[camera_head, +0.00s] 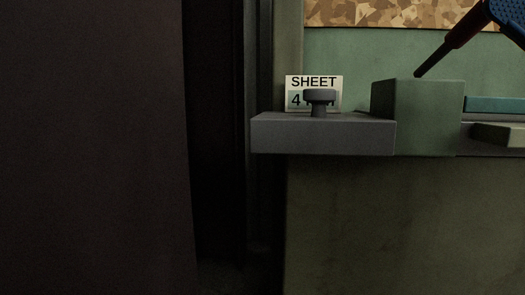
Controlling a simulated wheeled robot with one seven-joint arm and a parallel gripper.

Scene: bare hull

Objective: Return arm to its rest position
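My gripper is not in view, and no part of my arm can be made out for sure. A blue tool (507,14) with a long dark nozzle (450,46) is cut off by the top right edge. It slants down to the left, and its tip is at or just above the top of a green-grey block (415,118). I cannot tell whether they touch, or what holds the tool.
A grey ledge (322,134) carries a dark round knob (320,101) before a white "SHEET 4" sign (299,83). Teal (497,104) and pale (500,134) pieces lie at right. A dark brown upright surface (90,150) fills the left, beside a dark gap (215,150).

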